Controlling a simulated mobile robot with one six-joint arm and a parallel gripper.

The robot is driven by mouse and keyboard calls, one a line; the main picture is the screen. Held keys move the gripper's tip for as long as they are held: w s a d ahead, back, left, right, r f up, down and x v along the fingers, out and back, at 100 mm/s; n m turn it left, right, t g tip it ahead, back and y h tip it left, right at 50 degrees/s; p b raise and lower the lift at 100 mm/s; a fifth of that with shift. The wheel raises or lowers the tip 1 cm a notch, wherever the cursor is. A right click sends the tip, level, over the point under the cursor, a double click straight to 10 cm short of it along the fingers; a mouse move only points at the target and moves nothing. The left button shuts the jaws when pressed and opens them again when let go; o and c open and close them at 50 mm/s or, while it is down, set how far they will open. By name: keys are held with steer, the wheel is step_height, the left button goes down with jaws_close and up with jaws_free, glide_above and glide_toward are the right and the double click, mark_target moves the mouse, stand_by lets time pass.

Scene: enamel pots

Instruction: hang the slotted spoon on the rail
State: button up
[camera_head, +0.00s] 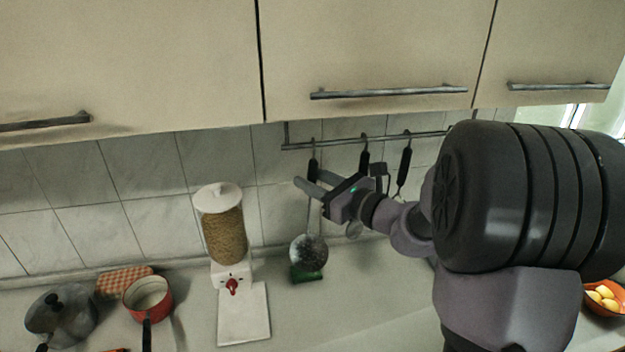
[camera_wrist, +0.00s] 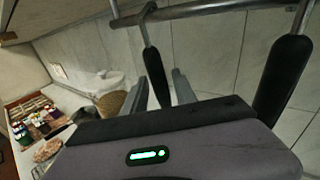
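The slotted spoon hangs upright at the left part of the rail (camera_head: 350,142), with its round speckled head (camera_head: 308,249) low in front of the tiles. Its black handle (camera_wrist: 157,75) hangs by a hook that appears to loop over the rail in the wrist view (camera_wrist: 200,9). My gripper (camera_head: 310,181) is at the handle, just below the rail. In the wrist view its two fingers (camera_wrist: 160,90) are apart, with the handle between them and a gap showing beside it. Part of the handle is hidden behind the fingers and gripper body.
Two other black-handled utensils hang right of the spoon; the nearer handle (camera_wrist: 285,75) is close beside my gripper. Cabinets (camera_head: 370,50) are above. A green block (camera_head: 306,275) lies below the spoon. A cereal dispenser (camera_head: 224,235) and red saucepan (camera_head: 148,297) stand left.

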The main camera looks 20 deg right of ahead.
steer(key=shift+o, duration=0.2)
steer(key=f+v, duration=0.1)
steer(key=v, duration=1.6)
steer(key=s+a+f+n+g+y+b, duration=0.1)
steer(key=s+a+f+n+g+b, duration=0.1)
steer(key=a+f+n+g, duration=0.3)
steer(key=s+a+f+n+g+y+b, duration=0.1)
steer(key=a+n+b, duration=0.1)
steer(key=a, duration=0.5)
steer(key=s+a+f+n+g+y+b, duration=0.1)
steer(key=s+a+f+n+g+b, duration=0.1)
steer(key=a+f+n+g, duration=0.3)
steer(key=s+a+f+n+h+b, duration=0.4)
steer(key=s+n, duration=0.5)
steer(key=n, duration=0.5)
step_height(320, 180, down, 3)
steer(key=h+b, duration=0.2)
steer(key=h, duration=0.1)
steer(key=shift+a+b, duration=0.2)
steer(key=shift+b, duration=0.1)
